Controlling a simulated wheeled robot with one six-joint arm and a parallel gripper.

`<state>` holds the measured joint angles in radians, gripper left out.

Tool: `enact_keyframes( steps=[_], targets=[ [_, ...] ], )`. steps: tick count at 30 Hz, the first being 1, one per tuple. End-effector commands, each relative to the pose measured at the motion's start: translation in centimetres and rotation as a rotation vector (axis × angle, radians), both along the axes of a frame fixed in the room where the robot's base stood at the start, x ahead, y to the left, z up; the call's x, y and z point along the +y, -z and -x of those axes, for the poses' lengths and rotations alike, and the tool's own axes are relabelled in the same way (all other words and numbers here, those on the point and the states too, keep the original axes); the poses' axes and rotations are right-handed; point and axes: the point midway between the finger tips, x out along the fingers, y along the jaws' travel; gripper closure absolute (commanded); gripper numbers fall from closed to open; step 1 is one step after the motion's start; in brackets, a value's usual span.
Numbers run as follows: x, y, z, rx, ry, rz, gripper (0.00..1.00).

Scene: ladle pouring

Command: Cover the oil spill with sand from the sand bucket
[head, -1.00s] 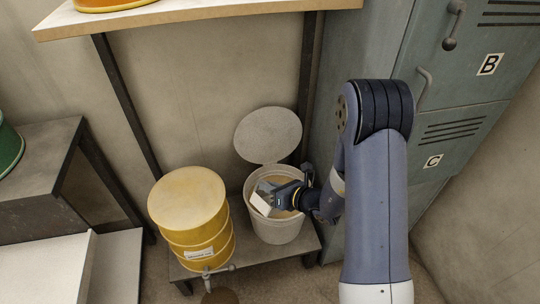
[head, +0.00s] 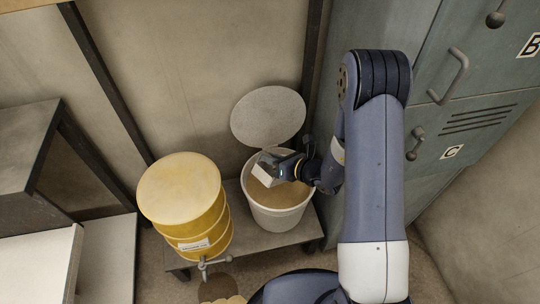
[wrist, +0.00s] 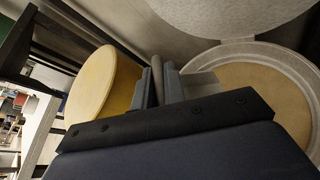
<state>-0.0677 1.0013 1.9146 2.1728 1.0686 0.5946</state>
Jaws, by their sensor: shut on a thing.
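The white sand bucket (head: 279,218) stands on a low shelf with tan sand inside and its round lid (head: 268,115) tilted up behind it. My gripper (head: 281,170) is over the bucket's back part, shut on a grey scoop (head: 264,175) with a pale flat face. Whether the scoop holds sand cannot be told. In the wrist view, a grey rod-like handle (wrist: 157,76) shows between the fingers, and the bucket rim (wrist: 245,50) is at the right. The dark oil spill (head: 217,287) lies on the floor below the yellow barrel's tap.
The yellow barrel (head: 184,210) with a tap (head: 207,265) stands left of the bucket on the shelf (head: 245,243). Teal lockers (head: 470,90) rise at the right. A dark table (head: 30,150) and pale surface (head: 35,260) are at the left. A tan patch (head: 230,299) shows at the bottom edge.

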Motion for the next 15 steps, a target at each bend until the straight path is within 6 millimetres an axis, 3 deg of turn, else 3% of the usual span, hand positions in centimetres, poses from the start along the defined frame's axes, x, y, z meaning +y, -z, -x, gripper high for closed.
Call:
enact_keyframes(
  steps=[1,15],
  targets=[
    [-0.1,1.2,-0.1,0.004,0.001,-0.003,1.00],
    [-1.1,7.6,-1.1,0.026,0.001,-0.025,1.00]
  ],
)
